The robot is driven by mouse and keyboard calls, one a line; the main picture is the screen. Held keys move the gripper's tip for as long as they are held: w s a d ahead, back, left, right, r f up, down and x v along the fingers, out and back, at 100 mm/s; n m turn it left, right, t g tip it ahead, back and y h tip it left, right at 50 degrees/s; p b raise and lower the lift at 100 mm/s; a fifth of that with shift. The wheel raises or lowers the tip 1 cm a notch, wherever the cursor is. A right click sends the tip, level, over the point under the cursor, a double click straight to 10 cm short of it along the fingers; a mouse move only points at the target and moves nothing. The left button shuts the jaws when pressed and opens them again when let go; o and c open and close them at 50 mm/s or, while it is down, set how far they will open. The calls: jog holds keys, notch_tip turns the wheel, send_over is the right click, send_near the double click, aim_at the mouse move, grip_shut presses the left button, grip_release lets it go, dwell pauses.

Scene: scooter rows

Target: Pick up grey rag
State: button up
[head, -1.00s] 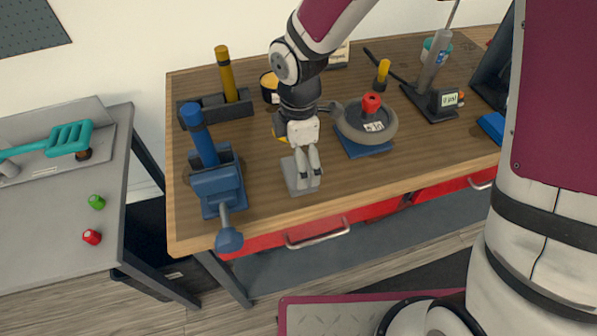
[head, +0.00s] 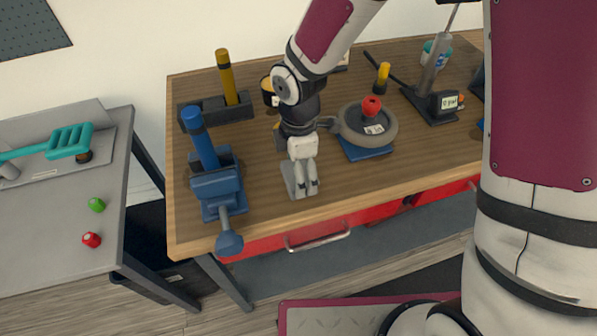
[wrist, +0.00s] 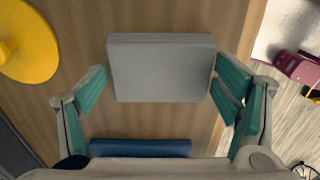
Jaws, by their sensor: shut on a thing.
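The grey rag (wrist: 160,68) looks like a flat grey block with a folded upper edge. In the wrist view it sits between the two fingers of my gripper (wrist: 160,78), which press on its left and right sides. In the head view my gripper (head: 306,186) points down at the front middle of the wooden workbench. There the rag (head: 289,180) shows at the left of the fingers, partly hidden by them. I cannot tell whether it still touches the bench top.
A grey wheel-like part (head: 352,130) lies on a blue base to the right. A yellow disc (wrist: 25,45) is near in the wrist view. The bench's front edge is close.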

jog(key=shift+r, duration=0.1)
jog(key=shift+r, duration=0.6)
notch_tip(320, 180, up, 2)
jog(key=shift+r, duration=0.1)
jog(key=s+d+p, duration=0.2)
jog(key=s+p, duration=0.1)
jog(key=s, duration=0.4)
jog(key=s+d+r+p, duration=0.1)
jog(key=s+d+p, duration=0.2)
jog(key=s, duration=0.5)
jog(key=shift+r, duration=0.3)
jog(key=shift+s+d, duration=0.1)
jog(key=shift+s, duration=0.05)
jog(key=shift+f, duration=0.1)
